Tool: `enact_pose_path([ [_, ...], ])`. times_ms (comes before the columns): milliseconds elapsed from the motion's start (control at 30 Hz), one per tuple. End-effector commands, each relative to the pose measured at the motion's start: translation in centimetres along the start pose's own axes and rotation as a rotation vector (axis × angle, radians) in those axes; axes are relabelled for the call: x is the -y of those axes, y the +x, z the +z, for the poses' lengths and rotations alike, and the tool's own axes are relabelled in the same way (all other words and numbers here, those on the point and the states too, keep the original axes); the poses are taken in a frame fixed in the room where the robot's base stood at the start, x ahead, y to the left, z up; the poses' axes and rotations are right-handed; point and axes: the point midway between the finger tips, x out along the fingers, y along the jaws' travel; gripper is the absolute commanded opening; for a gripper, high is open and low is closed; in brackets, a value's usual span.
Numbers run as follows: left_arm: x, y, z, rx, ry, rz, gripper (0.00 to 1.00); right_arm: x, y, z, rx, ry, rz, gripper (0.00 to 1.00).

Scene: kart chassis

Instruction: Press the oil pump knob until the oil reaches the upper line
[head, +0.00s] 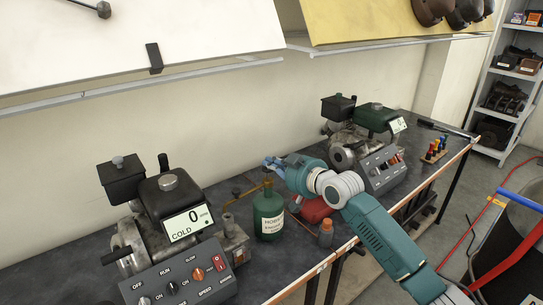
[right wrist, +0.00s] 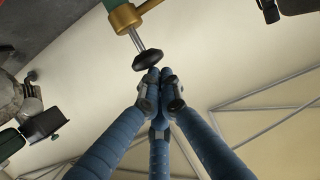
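The oil pump is a green bottle (head: 268,228) with a white label, standing upright on the dark bench between the two engines. In the right wrist view its round black knob (right wrist: 148,61) sits at the end of a metal rod coming out of a brass collar (right wrist: 125,17). My right gripper (head: 272,163) is over the bottle's top in the head view. In the right wrist view its blue fingers (right wrist: 157,76) are drawn together, empty, with tips right at the knob; I cannot tell whether they touch it. The oil level and upper line cannot be made out. My left gripper is not in view.
An engine with a control panel (head: 180,284) and a display reading 0 stands at the left front. Another engine (head: 375,118) stands behind right. A red container (head: 316,209) and a small orange-capped bottle (head: 326,233) are beside the pump, near my right arm.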

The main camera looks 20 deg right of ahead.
Motion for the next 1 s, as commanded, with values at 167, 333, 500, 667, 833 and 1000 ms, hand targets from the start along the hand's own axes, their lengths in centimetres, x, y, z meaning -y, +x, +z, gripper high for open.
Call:
enact_pose_path([
  [167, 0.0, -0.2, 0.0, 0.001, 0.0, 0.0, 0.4, 0.1, 0.0, 0.3, 0.012, 0.001, -0.001, 0.0],
  [333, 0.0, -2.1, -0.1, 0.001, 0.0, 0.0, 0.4, 0.2, -0.2, -1.7, 0.01, 0.001, 0.0, 0.0],
  [500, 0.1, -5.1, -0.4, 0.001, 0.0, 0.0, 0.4, 0.3, -0.6, -5.1, 0.005, 0.001, 0.002, 0.0],
  [667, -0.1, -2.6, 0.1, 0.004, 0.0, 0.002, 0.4, 0.2, -4.3, -3.5, 0.003, -0.004, 0.004, 0.0],
  [833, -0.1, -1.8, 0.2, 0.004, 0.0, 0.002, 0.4, 0.2, -7.7, -3.7, 0.003, -0.003, 0.004, 0.0],
  [1000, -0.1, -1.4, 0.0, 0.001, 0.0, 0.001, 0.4, 0.2, -9.8, -3.9, 0.001, -0.001, 0.004, 0.0],
])
